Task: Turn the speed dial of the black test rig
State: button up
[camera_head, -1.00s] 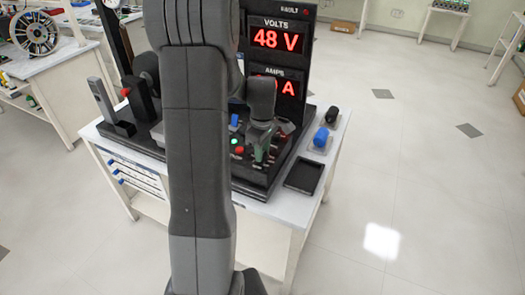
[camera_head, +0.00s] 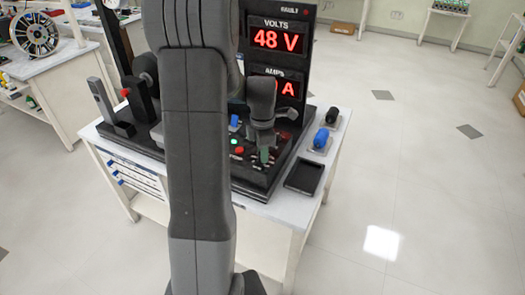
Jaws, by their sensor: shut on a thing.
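The black test rig (camera_head: 250,182) stands on a white bench, with a red VOLTS display (camera_head: 275,39) reading 48 V. The AMPS display (camera_head: 291,88) is partly hidden by my arm. My gripper (camera_head: 264,156) points down at the right part of the rig's control panel, with its greenish fingertips low against it. It is shut on what appears to be the speed dial, which the fingers and wrist hide. A green light (camera_head: 234,141) and a red button (camera_head: 238,150) show just left of the fingers.
My arm blocks the rig's left middle. A black tray (camera_head: 304,177), a blue object (camera_head: 321,139) and a black object (camera_head: 332,116) lie on the bench (camera_head: 340,133) to the right. A dark upright fixture stands at left. The floor at right is clear.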

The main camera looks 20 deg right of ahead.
jog(key=shift+n, duration=0.5)
jog(key=o, duration=1)
notch_tip(320, 180, up, 14)
jog(key=shift+f, duration=0.1)
jog(key=shift+f, duration=0.15)
notch_tip(320, 180, down, 14)
jog(key=shift+r, duration=0.2)
dwell(0.5)
